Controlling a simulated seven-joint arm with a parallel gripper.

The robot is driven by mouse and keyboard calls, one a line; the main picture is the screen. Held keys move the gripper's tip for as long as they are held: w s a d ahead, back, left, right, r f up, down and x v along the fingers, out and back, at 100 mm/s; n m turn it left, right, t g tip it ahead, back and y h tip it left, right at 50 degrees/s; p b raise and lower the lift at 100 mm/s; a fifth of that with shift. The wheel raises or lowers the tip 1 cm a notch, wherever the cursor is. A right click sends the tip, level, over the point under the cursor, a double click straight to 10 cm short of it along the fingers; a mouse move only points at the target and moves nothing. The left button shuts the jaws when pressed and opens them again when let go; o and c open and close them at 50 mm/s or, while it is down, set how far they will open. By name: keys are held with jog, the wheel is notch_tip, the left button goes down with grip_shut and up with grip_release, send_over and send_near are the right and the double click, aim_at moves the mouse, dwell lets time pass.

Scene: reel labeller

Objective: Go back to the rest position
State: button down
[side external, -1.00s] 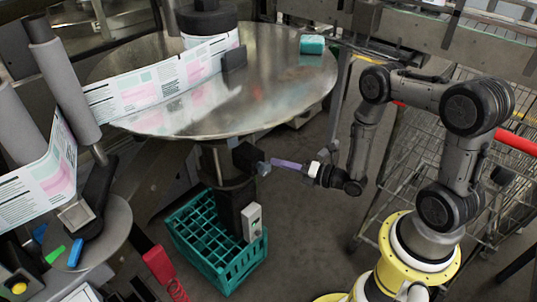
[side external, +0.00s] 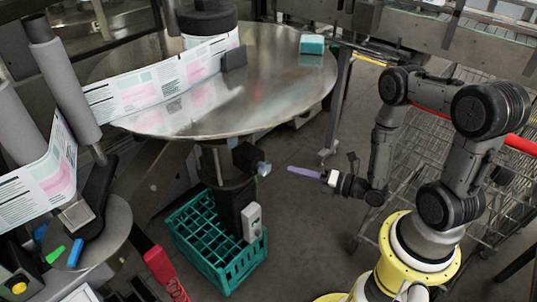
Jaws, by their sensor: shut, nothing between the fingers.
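My gripper (side external: 291,168) is shut and empty, in the right half of the side external view. Its slim purple fingers point left, held level in open air over the floor. A clear gap separates the fingertips from the dark block with a grey knob (side external: 262,168) on the post under the round metal table (side external: 255,95). My arm is folded, with its elbow raised to the right of the table. No rest position is marked in the view.
A green crate (side external: 228,272) stands below the table. A teal block (side external: 312,44) lies on the table's far right edge. A printed label strip (side external: 150,88) runs along the left. A wire cart (side external: 400,170) stands behind my arm. The floor between crate and arm is clear.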

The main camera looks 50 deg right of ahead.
jog(key=w+d+r+m+g+h, duration=0.2)
jog(key=w+d+r+m+g, duration=0.1)
jog(key=w+m+g, duration=0.15)
notch_tip(320, 180, up, 7)
jog(key=s+m+g+h, duration=0.2)
jog(key=m+g, duration=0.1)
jog(key=m, duration=0.3)
jog(key=s+a+r+m+g, duration=0.1)
jog(key=s+a+r+m, duration=0.2)
jog(key=s+r+m, duration=0.5)
jog(key=s+a+r+m+g, duration=0.2)
jog(key=s+a+r+m, duration=0.2)
jog(key=s+r+m, duration=0.4)
jog(key=s, duration=0.5)
jog(key=shift+s+r+y, duration=0.2)
jog(key=shift+s+y, duration=0.1)
jog(key=shift+s, duration=0.05)
